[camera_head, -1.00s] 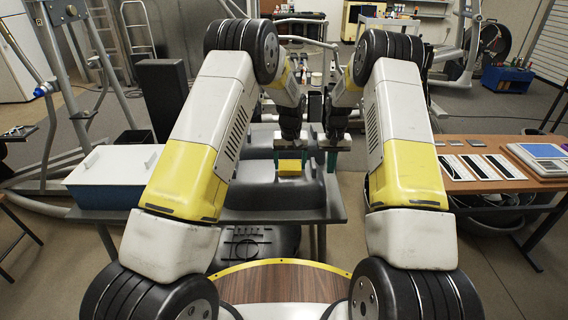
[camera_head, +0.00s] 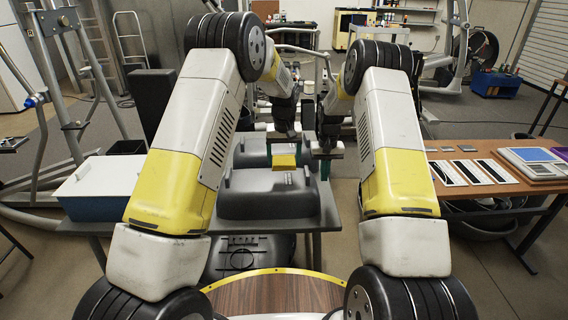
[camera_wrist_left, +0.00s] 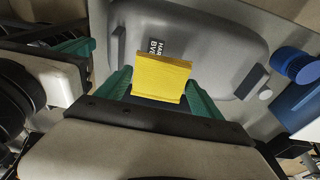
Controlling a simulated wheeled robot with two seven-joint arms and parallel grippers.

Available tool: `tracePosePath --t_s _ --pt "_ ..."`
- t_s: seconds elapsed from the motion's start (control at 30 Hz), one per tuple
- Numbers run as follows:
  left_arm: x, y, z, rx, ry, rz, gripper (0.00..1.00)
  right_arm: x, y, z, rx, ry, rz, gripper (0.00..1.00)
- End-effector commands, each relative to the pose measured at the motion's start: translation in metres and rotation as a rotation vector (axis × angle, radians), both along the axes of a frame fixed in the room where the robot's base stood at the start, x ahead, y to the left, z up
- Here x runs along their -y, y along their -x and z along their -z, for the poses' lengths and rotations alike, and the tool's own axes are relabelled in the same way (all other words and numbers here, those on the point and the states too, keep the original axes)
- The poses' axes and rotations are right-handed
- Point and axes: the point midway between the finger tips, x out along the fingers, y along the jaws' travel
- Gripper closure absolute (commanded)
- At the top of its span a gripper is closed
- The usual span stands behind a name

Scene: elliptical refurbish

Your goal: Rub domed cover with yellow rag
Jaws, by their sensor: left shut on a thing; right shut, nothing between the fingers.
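The grey domed cover (camera_head: 250,203) lies on a table in the middle of the head view. In the left wrist view the cover (camera_wrist_left: 215,35) fills the upper middle and carries a small dark label, partly hidden by the rag. My left gripper (camera_head: 284,148) is shut on the yellow rag (camera_head: 285,161), a flat block-like pad also seen in the left wrist view (camera_wrist_left: 161,77). The rag is over the cover's far part; I cannot tell whether it touches. My right gripper (camera_head: 325,166) is shut and empty, just right of the rag, near the cover's right side.
Another grey moulded piece (camera_head: 250,152) is behind the cover. A blue box with a white lid (camera_head: 100,190) stands left. A wooden table (camera_head: 500,175) with flat cards and a scale is on the right. A blue cylinder (camera_wrist_left: 295,68) shows in the left wrist view.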

Motion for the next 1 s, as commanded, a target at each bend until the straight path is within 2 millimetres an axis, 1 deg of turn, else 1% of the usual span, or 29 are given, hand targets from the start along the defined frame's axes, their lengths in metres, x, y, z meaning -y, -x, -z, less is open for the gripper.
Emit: tracePosePath --t_s 0.37,1.0 --pt "0.0 0.0 -0.002 0.0 0.0 0.0 0.56 0.0 0.0 -0.002 0.001 0.0 0.0 1.0" --pt "0.0 0.0 -0.002 0.0 0.0 0.0 0.56 0.0 -0.001 -0.052 0.002 0.0 0.0 1.0"
